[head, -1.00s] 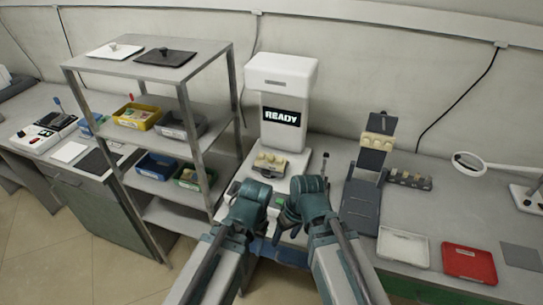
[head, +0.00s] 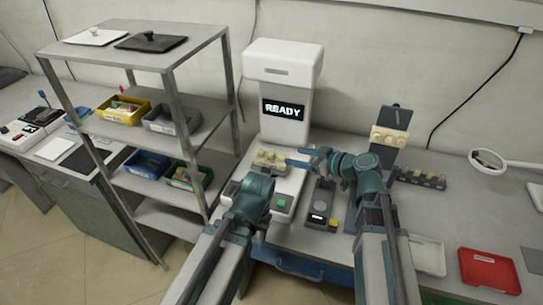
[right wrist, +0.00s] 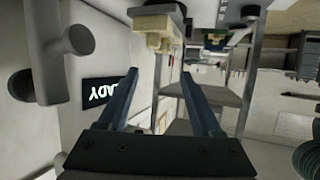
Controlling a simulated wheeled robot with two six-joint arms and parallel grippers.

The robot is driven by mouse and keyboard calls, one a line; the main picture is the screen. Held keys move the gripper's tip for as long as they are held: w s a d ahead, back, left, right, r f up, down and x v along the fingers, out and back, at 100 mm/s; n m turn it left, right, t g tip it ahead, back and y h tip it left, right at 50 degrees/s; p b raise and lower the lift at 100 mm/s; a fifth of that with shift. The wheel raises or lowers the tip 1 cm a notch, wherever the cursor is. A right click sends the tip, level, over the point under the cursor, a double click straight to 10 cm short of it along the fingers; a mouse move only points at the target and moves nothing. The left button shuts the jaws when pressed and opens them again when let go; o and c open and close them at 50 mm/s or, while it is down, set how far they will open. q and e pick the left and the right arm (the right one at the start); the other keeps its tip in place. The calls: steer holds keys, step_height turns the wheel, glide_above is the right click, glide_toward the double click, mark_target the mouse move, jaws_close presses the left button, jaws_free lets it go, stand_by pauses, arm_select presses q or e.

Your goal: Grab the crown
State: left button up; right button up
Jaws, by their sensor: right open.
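I cannot make out a separate crown for certain. A tan toothed block (head: 270,158) sits on the base of the white machine (head: 283,125), whose screen reads READY. My right gripper (head: 302,157) is open, pointing left, close beside that block in the head view. In the right wrist view, which is upside down, the open fingers (right wrist: 160,72) have nothing between them, and a tan block (right wrist: 158,32) shows beyond them near the top. My left gripper (head: 252,190) is low in front of the machine; its fingers are hidden.
A metal rack (head: 170,62) with bins stands left. A dark stand (head: 386,155) with another tan block (head: 390,138) is right of the machine, beside a dark holder with small tan pieces (head: 422,179). A red tray (head: 488,270) and white tray (head: 428,255) lie at right.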

mark_target(272, 152)
steer(key=b+x, duration=0.1)
steer(key=x, duration=0.4)
steer(key=shift+a+f, duration=0.1)
steer(key=b+x, duration=0.2)
steer(key=x, duration=0.3)
steer(key=shift+w+a+f, duration=0.15)
steer(key=shift+w+f, duration=0.05)
steer(key=shift+s, duration=0.1)
jaws_close()
